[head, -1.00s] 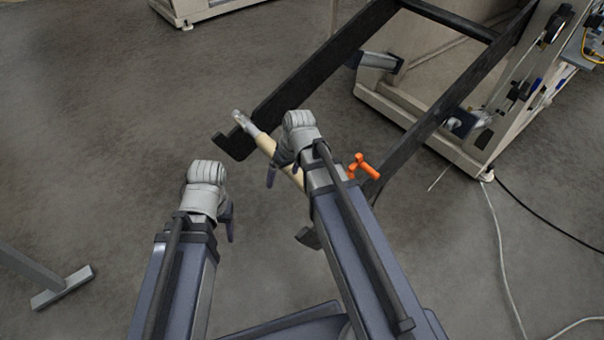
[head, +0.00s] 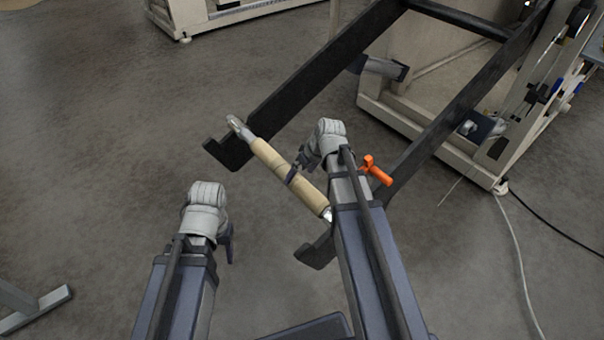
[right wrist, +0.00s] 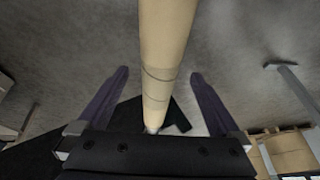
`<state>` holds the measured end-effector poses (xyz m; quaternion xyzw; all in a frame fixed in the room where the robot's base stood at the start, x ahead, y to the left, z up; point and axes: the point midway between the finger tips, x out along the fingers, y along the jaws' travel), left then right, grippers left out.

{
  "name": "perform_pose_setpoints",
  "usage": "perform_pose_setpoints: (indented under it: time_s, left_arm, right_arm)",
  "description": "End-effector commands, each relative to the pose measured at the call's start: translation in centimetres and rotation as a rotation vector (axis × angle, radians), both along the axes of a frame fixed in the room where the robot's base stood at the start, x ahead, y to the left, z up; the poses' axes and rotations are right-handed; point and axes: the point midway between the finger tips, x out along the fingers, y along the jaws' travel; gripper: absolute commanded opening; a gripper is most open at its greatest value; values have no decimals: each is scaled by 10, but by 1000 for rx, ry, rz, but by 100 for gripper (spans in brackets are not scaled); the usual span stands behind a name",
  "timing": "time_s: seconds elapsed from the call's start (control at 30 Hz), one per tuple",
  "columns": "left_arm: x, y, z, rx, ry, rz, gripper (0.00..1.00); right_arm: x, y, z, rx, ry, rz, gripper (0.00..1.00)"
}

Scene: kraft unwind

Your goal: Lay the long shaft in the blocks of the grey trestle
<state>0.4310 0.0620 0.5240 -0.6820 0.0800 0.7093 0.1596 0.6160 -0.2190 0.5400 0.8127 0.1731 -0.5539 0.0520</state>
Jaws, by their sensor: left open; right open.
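The long shaft (head: 266,154) has a tan paper-like core and bare metal ends. It lies across two dark arms of the machine, its upper end by the far arm's hooked tip. My right gripper (head: 297,170) is open at the shaft, one dark finger crossing in front of the core. In the right wrist view the shaft (right wrist: 165,50) runs between the two spread fingers, with gaps on both sides. My left gripper (head: 230,243) is open and empty, left of the shaft. A grey leg and foot (head: 40,308) at the lower left may belong to the trestle; its blocks are not in view.
The dark arms (head: 300,85) slope from the beige machine (head: 420,110) at upper right. An orange handle (head: 375,172) sits on the near arm, close to my right arm. Cables lie on the floor at right. The floor (head: 100,130) at left is clear.

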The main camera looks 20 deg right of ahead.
Motion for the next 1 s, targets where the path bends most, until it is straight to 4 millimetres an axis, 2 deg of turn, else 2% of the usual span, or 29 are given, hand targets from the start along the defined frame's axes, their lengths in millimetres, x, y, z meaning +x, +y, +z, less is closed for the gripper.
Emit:
perform_pose_setpoints:
  time_s: [0.03,0.3,0.47,0.83,0.87,1.0]
  left_arm:
    - [0,0,-9,-1,0,-1,57]
    - [0,-1,-43,-5,-1,-7,57]
    - [0,-1,-59,-6,-1,-5,57]
    - [0,-1,-62,-6,-1,-4,57]
    - [0,-1,-62,-6,-1,-4,57]
    - [0,-1,-62,-6,-1,-4,57]
  right_arm:
    - [2,1,-9,0,0,0,100]
    - [14,9,-43,-1,0,2,100]
    - [20,13,-59,-1,-1,1,100]
    - [22,15,-61,-1,0,0,100]
    - [22,15,-61,-1,0,0,99]
    - [22,15,-61,0,0,0,83]
